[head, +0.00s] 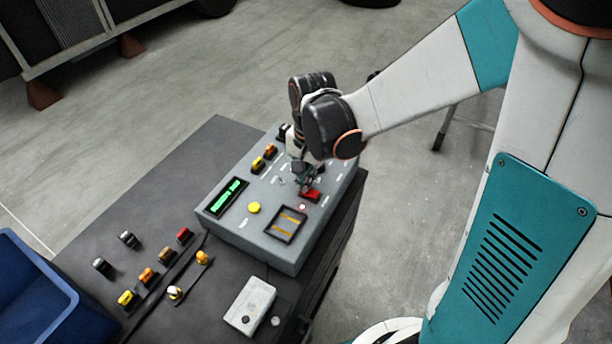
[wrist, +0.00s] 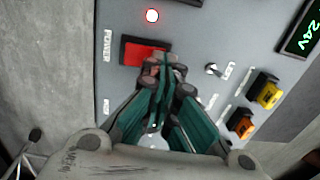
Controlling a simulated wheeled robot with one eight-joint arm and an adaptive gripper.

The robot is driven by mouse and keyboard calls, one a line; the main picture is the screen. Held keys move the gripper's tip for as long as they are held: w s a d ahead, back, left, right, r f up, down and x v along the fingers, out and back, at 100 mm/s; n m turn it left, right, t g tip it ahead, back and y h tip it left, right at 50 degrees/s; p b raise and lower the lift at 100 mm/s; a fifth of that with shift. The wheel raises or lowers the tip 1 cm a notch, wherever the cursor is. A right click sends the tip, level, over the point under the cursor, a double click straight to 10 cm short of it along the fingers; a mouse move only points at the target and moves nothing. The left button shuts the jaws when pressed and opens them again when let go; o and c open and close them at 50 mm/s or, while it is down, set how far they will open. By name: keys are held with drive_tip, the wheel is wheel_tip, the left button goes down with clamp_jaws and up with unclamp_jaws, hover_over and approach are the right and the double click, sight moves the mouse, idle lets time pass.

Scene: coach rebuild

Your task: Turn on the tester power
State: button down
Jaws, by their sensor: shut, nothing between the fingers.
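The tester (head: 240,180) is a grey sloped box on the dark bench. Its red power switch (head: 313,196) is near the box's right edge; in the wrist view the red switch (wrist: 138,52) sits in a black frame beside the word POWER. My gripper (head: 303,184) points down at the switch. In the wrist view its closed teal fingers (wrist: 166,62) are empty and overlap the switch's right part; I cannot tell whether they touch it. A small round lamp (wrist: 152,15) near the switch looks bright white with a red rim. The display (wrist: 305,32) shows green characters, including 24V.
A toggle lever (wrist: 213,69) and yellow and orange connectors (wrist: 266,93) stand up close to the gripper. A yellow button (head: 254,208) and a framed window (head: 287,224) are on the panel. Several coloured parts, a white box (head: 250,305) and a blue bin (head: 35,295) are left and in front.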

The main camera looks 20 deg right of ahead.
drive_tip(key=shift+s+d+r, duration=0.3)
drive_tip(key=shift+s+d, duration=0.2)
drive_tip(key=shift+s, duration=0.05)
drive_tip(key=shift+r+p, duration=0.1)
drive_tip(key=shift+p, duration=0.25)
drive_tip(key=shift+w+r, duration=0.1)
drive_tip(key=shift+r, duration=0.25)
wheel_tip(320, 180, up, 13)
drive_tip(key=w+a+p, duration=0.1)
drive_tip(key=p, duration=0.4)
drive_tip(key=shift+a+p, duration=0.2)
drive_tip(key=shift+p, duration=0.2)
drive_tip(key=s+d+r+n+t+b, duration=0.2)
drive_tip(key=s+d+n+t+b, duration=0.2)
drive_tip(key=s+n, duration=0.5)
drive_tip(key=shift+s+t, duration=1.4)
drive_tip(key=shift+s, duration=0.5)
